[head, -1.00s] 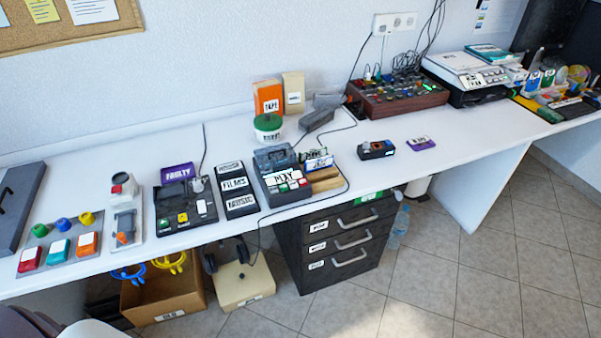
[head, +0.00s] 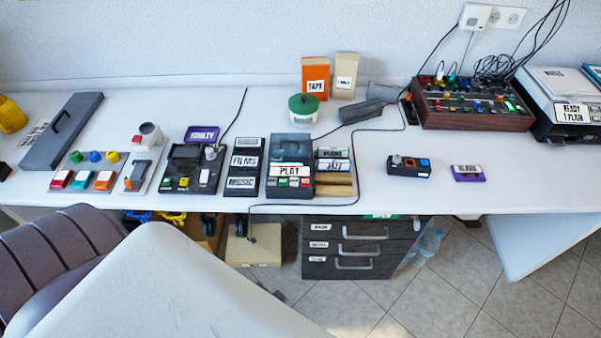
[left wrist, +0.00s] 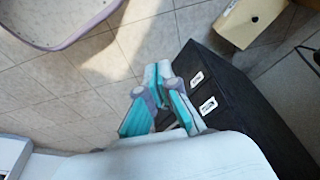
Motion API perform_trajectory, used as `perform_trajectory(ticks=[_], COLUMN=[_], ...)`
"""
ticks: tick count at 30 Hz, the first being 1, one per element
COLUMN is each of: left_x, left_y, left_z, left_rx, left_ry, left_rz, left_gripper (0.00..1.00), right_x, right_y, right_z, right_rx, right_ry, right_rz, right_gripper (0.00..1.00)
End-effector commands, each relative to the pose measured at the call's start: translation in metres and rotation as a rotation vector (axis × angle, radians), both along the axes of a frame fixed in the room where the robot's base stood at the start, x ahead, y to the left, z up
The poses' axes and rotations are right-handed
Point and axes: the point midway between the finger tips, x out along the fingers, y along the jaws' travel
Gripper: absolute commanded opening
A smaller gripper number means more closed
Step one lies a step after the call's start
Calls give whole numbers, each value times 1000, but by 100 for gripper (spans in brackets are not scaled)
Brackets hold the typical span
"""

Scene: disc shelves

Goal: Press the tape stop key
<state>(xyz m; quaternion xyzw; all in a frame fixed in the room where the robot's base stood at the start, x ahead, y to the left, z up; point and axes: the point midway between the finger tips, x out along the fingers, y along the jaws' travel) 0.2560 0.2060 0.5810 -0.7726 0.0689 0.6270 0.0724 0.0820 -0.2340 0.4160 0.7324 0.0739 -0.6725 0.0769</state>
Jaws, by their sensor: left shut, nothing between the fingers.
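The dark tape player (head: 290,146) stands on the white bench in the head view, with a white label reading PLAY (head: 290,171). A row of small coloured keys (head: 289,182) runs along its front, including green and red ones. The keys are too small to tell which is the stop key. My left gripper (left wrist: 158,72) shows in the left wrist view, its teal fingers shut and empty. It is over the tiled floor near the dark drawer unit (left wrist: 222,85), away from the player. Neither gripper shows in the head view.
Black FILMS and MUSIC boxes (head: 246,166) stand close left of the player, and a rack of labelled cases (head: 335,172) close right. A green-lidded tub (head: 303,107) is behind. A large pale shape covers the lower left foreground.

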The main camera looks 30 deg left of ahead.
Motion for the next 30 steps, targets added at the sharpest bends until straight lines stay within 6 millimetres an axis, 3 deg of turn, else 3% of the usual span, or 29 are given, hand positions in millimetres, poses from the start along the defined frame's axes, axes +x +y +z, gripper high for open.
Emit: perform_trajectory(ticks=[1, 8, 11, 15, 18, 23, 30], left_x=[10, 48, 66, 101, 128, 170, 231], left_y=[0, 0, -2, -5, -6, 8, 66], left_z=[29, 138, 185, 245, 269, 289, 315], left_rx=[0, 16, 38, 124, 223, 423, 781], left_ry=[-18, -104, -165, -297, -390, -501, -562], left_rz=[-7, -128, -262, -623, -943, -1398, -1915], left_gripper=[0, 0, 0, 0, 0, 0, 0], right_x=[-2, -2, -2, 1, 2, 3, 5], right_y=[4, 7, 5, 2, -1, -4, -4], right_z=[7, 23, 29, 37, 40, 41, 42], right_rx=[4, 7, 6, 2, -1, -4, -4], right_ry=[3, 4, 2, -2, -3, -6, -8], right_rz=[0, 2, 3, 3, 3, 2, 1], right_gripper=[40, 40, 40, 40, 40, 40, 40])
